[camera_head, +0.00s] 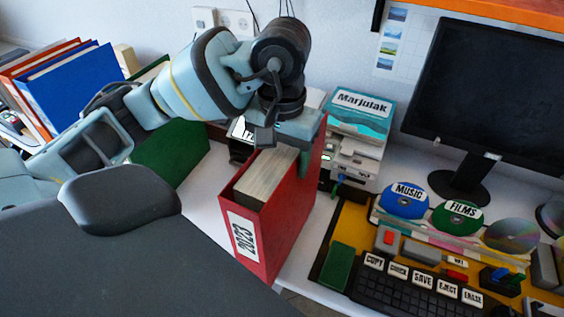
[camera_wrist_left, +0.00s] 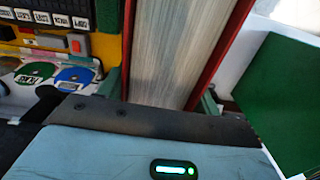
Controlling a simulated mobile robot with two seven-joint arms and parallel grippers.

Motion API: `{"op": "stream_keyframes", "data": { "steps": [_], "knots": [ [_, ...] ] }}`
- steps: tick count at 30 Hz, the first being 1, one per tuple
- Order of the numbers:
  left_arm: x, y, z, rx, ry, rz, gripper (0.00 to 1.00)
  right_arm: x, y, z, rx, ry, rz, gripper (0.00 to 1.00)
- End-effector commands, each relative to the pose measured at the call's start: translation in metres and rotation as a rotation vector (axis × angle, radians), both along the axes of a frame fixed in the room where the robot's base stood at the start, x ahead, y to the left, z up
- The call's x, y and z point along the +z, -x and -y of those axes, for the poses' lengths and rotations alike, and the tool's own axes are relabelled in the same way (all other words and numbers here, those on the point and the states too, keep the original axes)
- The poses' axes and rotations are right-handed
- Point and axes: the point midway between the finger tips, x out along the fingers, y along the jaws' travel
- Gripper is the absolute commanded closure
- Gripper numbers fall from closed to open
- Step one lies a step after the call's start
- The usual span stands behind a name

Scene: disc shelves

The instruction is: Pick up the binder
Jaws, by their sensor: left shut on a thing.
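A red binder (camera_head: 280,219) with white pages and a label reading 2023 stands upright near the desk's front edge in the head view. My left gripper (camera_head: 285,150) comes down from above at its far end and is shut on it, with a finger on each side. In the left wrist view the binder's pages (camera_wrist_left: 180,55) and red covers fill the middle, between the fingers. The binder's underside is hidden, so I cannot tell whether it touches the desk. My right gripper is not in view.
A monitor (camera_head: 487,95), a disc shelf with blue (camera_head: 403,201) and green discs, and a keyboard (camera_head: 425,290) stand to the right. Blue (camera_head: 78,88), red and orange binders lean at the back left.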

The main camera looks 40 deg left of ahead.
Motion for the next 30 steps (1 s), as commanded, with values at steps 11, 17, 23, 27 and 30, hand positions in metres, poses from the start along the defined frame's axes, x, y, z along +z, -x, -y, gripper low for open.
{"op": "stream_keyframes", "data": {
  "steps": [11,17,23,27,30],
  "knots": [
    [0.003,0.0,0.0,0.001,0.0,0.003,1.0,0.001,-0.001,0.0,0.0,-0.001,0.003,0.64],
    [0.016,0.0,0.0,0.001,0.001,0.007,1.0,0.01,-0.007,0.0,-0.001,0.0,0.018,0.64],
    [0.032,0.0,0.0,0.0,0.001,0.007,1.0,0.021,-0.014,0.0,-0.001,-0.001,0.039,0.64],
    [0.039,0.002,-0.002,0.001,0.001,0.006,1.0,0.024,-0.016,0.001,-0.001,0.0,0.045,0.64],
    [0.038,0.009,-0.004,0.001,0.0,0.003,1.0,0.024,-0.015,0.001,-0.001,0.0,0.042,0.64]
  ]
}}
